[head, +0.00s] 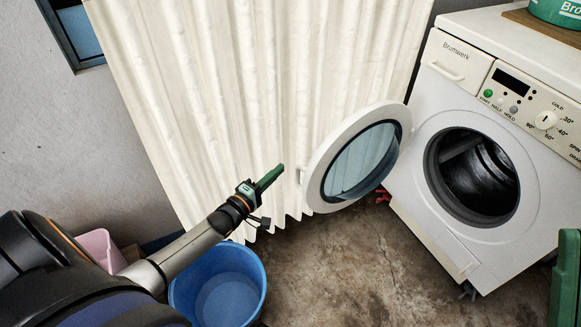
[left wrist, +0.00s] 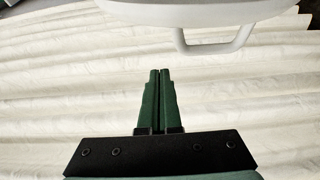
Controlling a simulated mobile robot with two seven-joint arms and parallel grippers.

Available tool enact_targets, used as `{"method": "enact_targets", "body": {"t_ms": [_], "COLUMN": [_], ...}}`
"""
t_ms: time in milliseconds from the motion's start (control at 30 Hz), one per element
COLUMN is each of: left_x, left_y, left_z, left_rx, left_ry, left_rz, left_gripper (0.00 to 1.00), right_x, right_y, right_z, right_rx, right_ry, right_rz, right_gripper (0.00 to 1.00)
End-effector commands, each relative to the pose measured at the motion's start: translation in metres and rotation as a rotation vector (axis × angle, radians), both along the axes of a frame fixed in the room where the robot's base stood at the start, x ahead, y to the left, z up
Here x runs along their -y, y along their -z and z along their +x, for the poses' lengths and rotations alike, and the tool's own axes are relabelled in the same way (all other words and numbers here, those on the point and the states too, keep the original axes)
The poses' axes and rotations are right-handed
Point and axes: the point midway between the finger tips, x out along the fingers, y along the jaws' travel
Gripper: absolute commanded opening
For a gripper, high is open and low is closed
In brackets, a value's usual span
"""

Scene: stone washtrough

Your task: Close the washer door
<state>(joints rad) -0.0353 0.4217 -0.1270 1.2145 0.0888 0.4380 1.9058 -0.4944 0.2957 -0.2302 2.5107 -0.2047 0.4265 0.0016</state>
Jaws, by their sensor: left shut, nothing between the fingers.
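The white washer (head: 446,205) stands at the right in the head view, with its round opening (head: 472,172) uncovered. Its round door (head: 317,179), a white ring with a glass middle, stands swung wide open to the left. My left gripper (head: 281,168) is shut and empty, just left of the door's outer edge and apart from it. In the left wrist view the shut green fingers (left wrist: 159,72) point toward the door's white rim (left wrist: 205,12) and its handle (left wrist: 211,45), which lies ahead and to the right. My right gripper is not in view.
A pale pleated curtain (head: 230,90) hangs behind the door and my left gripper. A blue bucket (head: 258,285) and a pink container (head: 101,247) stand on the floor below my left arm.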

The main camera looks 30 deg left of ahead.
Motion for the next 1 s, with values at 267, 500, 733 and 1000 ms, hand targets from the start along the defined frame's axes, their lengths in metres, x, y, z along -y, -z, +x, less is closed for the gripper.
{"method": "enact_targets", "body": {"t_ms": [267,500,733,1000], "left_x": [0.006,0.011,0.033,0.047], "left_y": [0.002,0.003,0.001,0.000], "left_z": [0.048,0.088,0.082,0.076], "left_rx": [0.004,0.002,-0.002,-0.002], "left_ry": [0.000,0.000,0.001,0.000], "left_rz": [0.002,0.002,-0.001,0.001], "left_gripper": [0.00,0.00,0.00,0.00], "right_x": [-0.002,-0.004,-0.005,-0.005], "right_y": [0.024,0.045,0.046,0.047], "right_z": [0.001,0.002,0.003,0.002], "right_rx": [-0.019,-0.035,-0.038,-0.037], "right_ry": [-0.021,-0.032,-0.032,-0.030], "right_rz": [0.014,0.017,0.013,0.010], "right_gripper": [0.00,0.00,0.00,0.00]}}
